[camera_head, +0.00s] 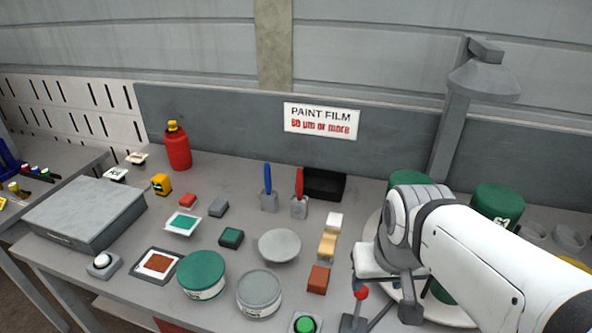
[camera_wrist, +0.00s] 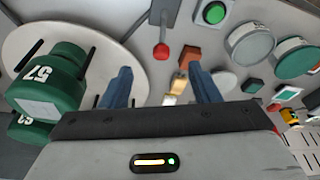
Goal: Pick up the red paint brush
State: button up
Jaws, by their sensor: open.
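The red paint brush (camera_head: 299,183) stands upright, handle up, in a small grey holder (camera_head: 299,207) near the back panel. A blue brush (camera_head: 267,180) stands in a similar holder to its left. My gripper (camera_wrist: 162,80) shows in the wrist view with its two blue fingers apart and nothing between them. In the head view my arm reaches in from the right, and its end is to the right of and nearer than the red brush, well apart from it. I cannot make out the red brush in the wrist view.
A black box (camera_head: 325,184) stands right behind the red brush. A grey dish (camera_head: 279,246), wood-coloured blocks (camera_head: 327,246) and a red-knobbed lever (camera_head: 361,293) lie nearer. Green cylinders (camera_head: 497,203) stand on the right. Bare table shows left of the brushes.

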aim_at(300, 175)
jog(key=u, duration=0.5)
jog(key=k, duration=0.7)
jog(key=u, duration=0.8)
jog(key=k, duration=0.7)
jog(key=u, duration=0.75)
jog(key=i, duration=1.3)
jog(key=z, duration=0.75)
jog(key=i, duration=1.05)
jog(key=z, duration=0.8)
jog(key=k, duration=0.85)
jog(key=z, duration=0.15)
jog(key=i, duration=0.9)
jog(key=u, duration=0.1)
